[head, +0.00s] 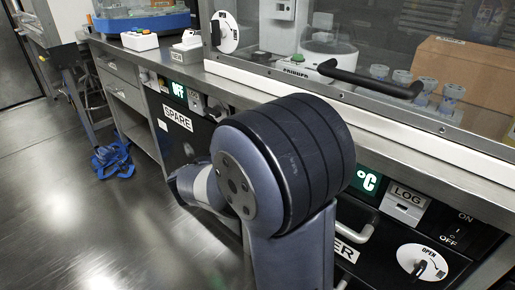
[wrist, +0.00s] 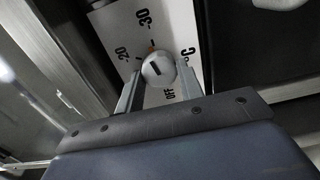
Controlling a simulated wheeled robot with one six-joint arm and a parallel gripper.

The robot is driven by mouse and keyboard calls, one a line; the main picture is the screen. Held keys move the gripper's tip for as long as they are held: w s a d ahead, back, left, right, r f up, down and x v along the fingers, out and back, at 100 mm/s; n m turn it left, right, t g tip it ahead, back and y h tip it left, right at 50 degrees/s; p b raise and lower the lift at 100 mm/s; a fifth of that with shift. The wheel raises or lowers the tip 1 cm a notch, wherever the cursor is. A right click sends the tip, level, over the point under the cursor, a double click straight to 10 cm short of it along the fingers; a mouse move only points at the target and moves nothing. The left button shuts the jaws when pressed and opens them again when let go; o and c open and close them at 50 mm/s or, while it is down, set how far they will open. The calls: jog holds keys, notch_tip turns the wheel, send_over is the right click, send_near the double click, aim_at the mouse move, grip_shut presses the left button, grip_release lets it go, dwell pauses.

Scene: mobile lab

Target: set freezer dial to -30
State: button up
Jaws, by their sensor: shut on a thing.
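The freezer dial shows in the wrist view as a pale round knob (wrist: 158,70) with a dark line on its face. It sits on a white plate (wrist: 180,22) printed with -20, -30, OFF and °C. A small orange mark at the knob's upper edge lies close to the tick below the -30 print. My gripper (wrist: 159,72) is shut on the knob, one finger on each side. In the head view my arm hides the gripper and the dial; only the °C end of the freezer's green display (head: 365,181) shows.
A glass cabinet with a black handle (head: 370,78) stands above the counter. Open floor lies left.

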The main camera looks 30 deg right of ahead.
jog(key=shift+m, duration=1.1)
jog(key=o, duration=1)
jog(key=shift+a, duration=0.1)
jog(key=shift+p+v, duration=1.45)
jog(key=shift+v, duration=3.9)
